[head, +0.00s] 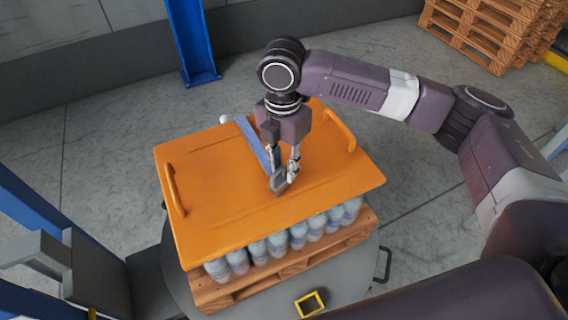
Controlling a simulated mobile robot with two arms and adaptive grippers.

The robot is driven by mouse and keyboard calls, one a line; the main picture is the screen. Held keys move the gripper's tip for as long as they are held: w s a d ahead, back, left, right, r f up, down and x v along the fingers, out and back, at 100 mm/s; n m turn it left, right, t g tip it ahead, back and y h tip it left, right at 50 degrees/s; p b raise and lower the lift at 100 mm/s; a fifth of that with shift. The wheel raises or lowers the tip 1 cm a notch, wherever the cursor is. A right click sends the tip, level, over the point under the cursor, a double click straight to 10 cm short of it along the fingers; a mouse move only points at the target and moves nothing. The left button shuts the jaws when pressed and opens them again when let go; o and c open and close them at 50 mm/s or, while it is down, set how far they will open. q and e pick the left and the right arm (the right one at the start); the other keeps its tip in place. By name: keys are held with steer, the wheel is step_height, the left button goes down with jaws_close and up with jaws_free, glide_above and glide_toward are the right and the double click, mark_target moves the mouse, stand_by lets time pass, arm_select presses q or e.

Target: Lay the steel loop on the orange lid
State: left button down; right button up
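The orange lid (225,205) lies flat over several pale bottles. It has a raised orange handle at its left side and another at its right. A long blue-grey metal band (246,137), which looks like the steel loop, slants over the lid from upper left down to my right gripper (284,183). My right gripper points down over the middle of the lid, and its fingers look closed on the band's lower end. The fingers hide part of the band. I cannot tell whether it touches the lid. My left gripper is not in view.
The bottles (297,236) stand on a wooden pallet (290,265) on a round grey platform. A small yellow square frame (310,304) is at its front. A blue post (191,45) stands behind, with blue and grey machinery at left. Stacked pallets (485,30) are at the back right.

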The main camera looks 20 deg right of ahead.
step_height(320, 180, up, 12)
steer(key=b, duration=0.2)
steer(key=shift+r, duration=0.2)
stand_by(0.3)
steer(key=shift+a+f, duration=0.1)
stand_by(0.3)
